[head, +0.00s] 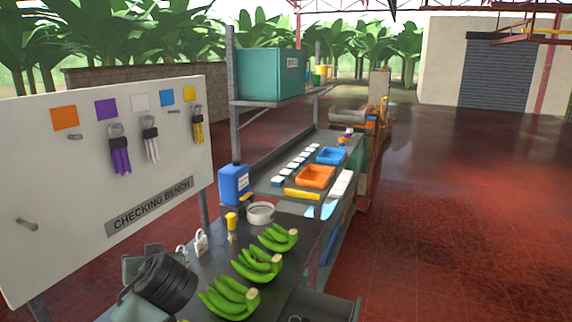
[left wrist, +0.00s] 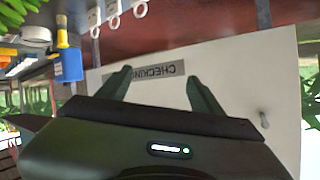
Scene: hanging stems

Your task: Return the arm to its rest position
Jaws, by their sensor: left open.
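My left gripper (left wrist: 159,73) is open and empty in the left wrist view, its two dark green fingers apart in front of the white board (left wrist: 228,68). The board's "CHECKING BENCH" label shows upside down there, partly hidden by the fingers. In the head view, dark and grey-green parts of my left arm are low at the left, over the near end of the bench, beside the white board (head: 60,160). The fingertips are hard to make out there. My right gripper is not in view.
Several green banana hands (head: 256,265) lie on the dark bench beside white padlocks (head: 201,242), a yellow-topped bottle (head: 231,222) and a blue jug (head: 234,184). Orange (head: 315,177) and blue (head: 331,156) trays stand farther back. Red floor at right is open.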

